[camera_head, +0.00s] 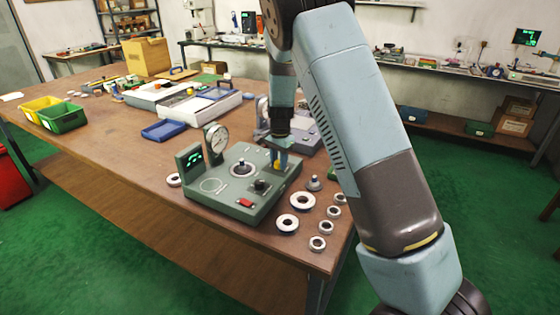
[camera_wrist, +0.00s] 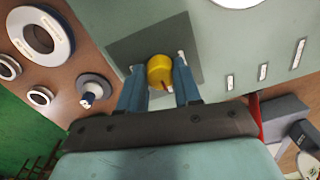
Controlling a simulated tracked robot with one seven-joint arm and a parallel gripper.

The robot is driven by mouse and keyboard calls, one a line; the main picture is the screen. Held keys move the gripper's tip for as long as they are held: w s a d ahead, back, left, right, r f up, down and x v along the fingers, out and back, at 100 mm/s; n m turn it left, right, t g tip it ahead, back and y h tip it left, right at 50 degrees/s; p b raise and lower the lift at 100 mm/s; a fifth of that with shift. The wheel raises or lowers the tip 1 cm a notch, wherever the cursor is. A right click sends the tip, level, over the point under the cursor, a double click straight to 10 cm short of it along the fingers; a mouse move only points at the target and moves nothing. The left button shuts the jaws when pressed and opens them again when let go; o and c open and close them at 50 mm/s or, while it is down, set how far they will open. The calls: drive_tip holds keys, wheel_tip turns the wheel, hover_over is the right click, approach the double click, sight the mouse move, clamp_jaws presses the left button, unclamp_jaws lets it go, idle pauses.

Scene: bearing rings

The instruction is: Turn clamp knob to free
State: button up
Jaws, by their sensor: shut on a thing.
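The clamp knob (camera_wrist: 160,72) is a round yellow knob on the green test fixture (camera_head: 225,204). In the wrist view it sits over a darker grey patch of the fixture's top. My gripper (camera_wrist: 158,78) comes down from above with its two blue fingers on either side of the knob, closed on it. In the head view the gripper (camera_head: 281,160) stands at the fixture's back right corner, and a bit of the yellow knob (camera_head: 277,165) shows between the fingers. The knob's pointer or marking is too small to read with certainty.
The fixture carries a dial gauge (camera_head: 217,138), a green display (camera_head: 190,157) and a red button (camera_head: 245,202). Several bearing rings (camera_head: 302,200) lie right of it, near the table edge. A blue tray (camera_head: 163,131) and a grey device (camera_head: 308,132) stand behind.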

drive_tip(key=shift+d+n, duration=0.1)
drive_tip(key=shift+n, duration=0.2)
drive_tip(key=n, duration=0.3)
drive_tip(key=shift+n, duration=0.4)
drive_tip(key=n, duration=0.4)
drive_tip(key=shift+n, duration=0.3)
drive_tip(key=n, duration=0.4)
drive_tip(key=shift+n+g, duration=0.3)
drive_tip(key=shift+n, duration=2.2)
drive_tip(key=o, duration=1)
drive_tip(key=shift+o, duration=0.2)
